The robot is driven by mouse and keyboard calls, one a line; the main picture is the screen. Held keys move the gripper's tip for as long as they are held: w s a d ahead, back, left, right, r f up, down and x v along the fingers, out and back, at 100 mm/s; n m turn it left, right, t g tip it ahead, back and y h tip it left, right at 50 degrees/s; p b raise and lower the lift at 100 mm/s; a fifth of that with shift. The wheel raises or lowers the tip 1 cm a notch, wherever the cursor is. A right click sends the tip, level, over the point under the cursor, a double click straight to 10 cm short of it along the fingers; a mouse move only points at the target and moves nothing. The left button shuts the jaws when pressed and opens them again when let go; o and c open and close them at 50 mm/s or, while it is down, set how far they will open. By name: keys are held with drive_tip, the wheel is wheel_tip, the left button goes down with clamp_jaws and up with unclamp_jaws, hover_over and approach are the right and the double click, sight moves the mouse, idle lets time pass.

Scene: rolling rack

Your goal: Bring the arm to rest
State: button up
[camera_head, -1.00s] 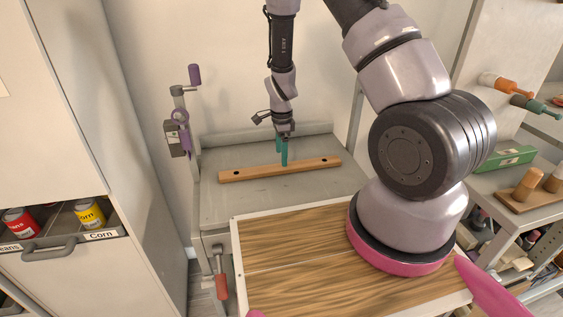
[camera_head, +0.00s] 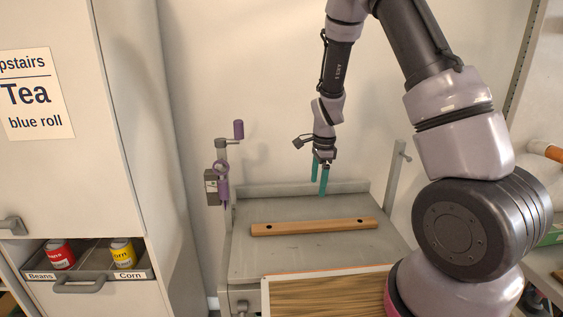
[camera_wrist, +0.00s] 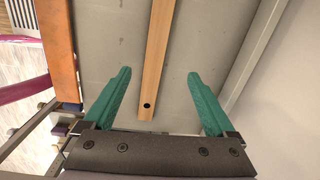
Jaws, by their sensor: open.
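My gripper (camera_head: 320,176) has two teal fingers and hangs above the grey bench top, over and behind the wooden bar. The wrist view also shows my gripper (camera_wrist: 158,95), with its fingers spread wide and nothing between them. The wooden bar (camera_head: 314,228) has a dark hole near each end and lies flat on the grey top. In the wrist view the bar (camera_wrist: 153,60) runs away from me beyond the fingertips, with one holed end showing. The gripper is apart from the bar.
A crank post (camera_head: 220,165) with purple parts stands at the bench's left. The cabinet's open drawer (camera_head: 100,276) holds a red can (camera_head: 60,256) and a yellow can (camera_head: 123,252). A wall stands close behind the bench. A wood-topped surface (camera_head: 330,296) lies in front.

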drive_tip(key=s+d+r+n+t+y, duration=0.1)
drive_tip(key=s+d+r+n+t, duration=0.2)
drive_tip(key=r, duration=0.9)
drive_tip(key=s+r+n+y, duration=0.1)
drive_tip(key=s+r+n, duration=0.3)
drive_tip(key=r, duration=0.8)
drive_tip(key=s+d+r+n+t, duration=0.1)
drive_tip(key=s+r+n, duration=0.2)
drive_tip(key=s+r, duration=0.2)
drive_tip(key=s+d+r+n+t, duration=0.2)
drive_tip(key=s+r+n, duration=0.1)
drive_tip(key=s, duration=0.7)
drive_tip(key=shift+s+r+t+h, duration=0.2)
drive_tip(key=shift+r+t+h, duration=0.1)
drive_tip(key=shift+r, duration=0.6)
